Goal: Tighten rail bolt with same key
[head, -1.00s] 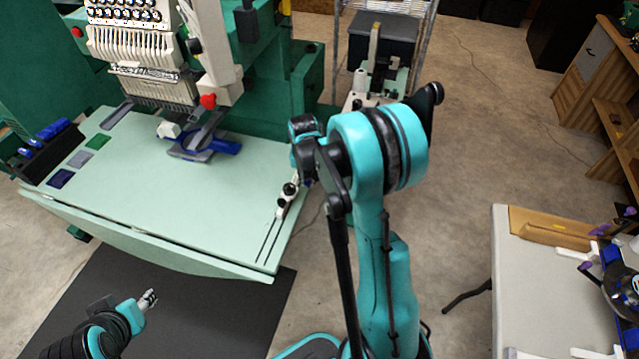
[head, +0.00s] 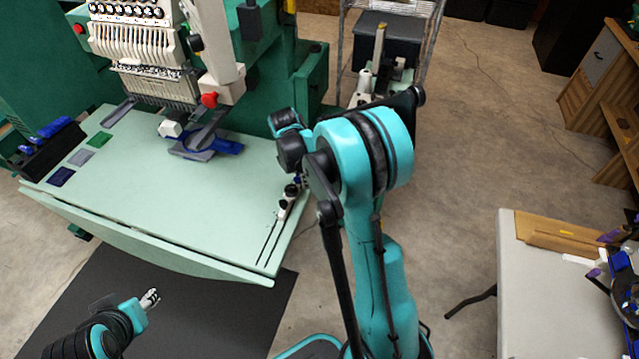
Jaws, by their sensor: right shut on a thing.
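My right arm rises through the middle of the head view and bends down over the right edge of the pale green table (head: 180,215). My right gripper (head: 299,182) is small and partly hidden behind its own arm, beside a white and black fitting (head: 288,200) on the slotted rail (head: 269,240). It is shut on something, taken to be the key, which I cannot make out. The rail bolt cannot be told apart at this size. My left gripper (head: 150,299) is low at the left, over the dark mat, away from the table; its fingers are too small to read.
A multi-needle embroidery machine (head: 155,60) stands behind the table, with a blue and grey piece (head: 207,145) below its head. A black bin of blue items (head: 50,145) is at the left. A grey table (head: 545,290) stands at right. Floor between is open.

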